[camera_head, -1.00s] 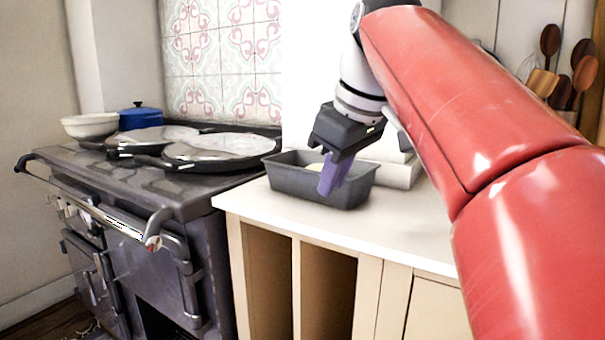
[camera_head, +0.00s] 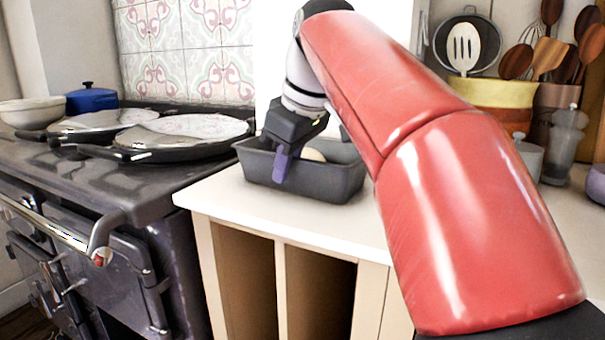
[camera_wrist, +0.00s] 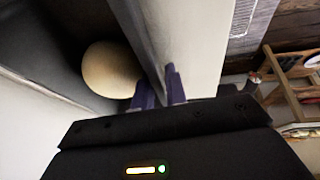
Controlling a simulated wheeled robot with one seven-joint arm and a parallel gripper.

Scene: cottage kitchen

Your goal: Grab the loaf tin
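The dark grey loaf tin (camera_head: 330,183) rests on the white counter beside the stove. A pale, rounded object (camera_head: 313,155) lies inside it; it also shows in the wrist view (camera_wrist: 110,70). My gripper (camera_head: 284,165) reaches down at the tin's near wall, left of its middle. In the wrist view, the purple fingers (camera_wrist: 160,90) straddle the tin's wall (camera_wrist: 143,40), one inside and one outside. They are close together with the wall between them and look shut on it. The tin's far left part is partly hidden by my gripper.
A black range (camera_head: 90,185) with lidded hotplates stands left, holding a white bowl (camera_head: 32,112) and a blue pot (camera_head: 91,99). A yellow utensil crock (camera_head: 490,100), a grey canister (camera_head: 528,157) and a glass bottle (camera_head: 563,145) stand right. Counter (camera_head: 225,195) in front of the tin is clear.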

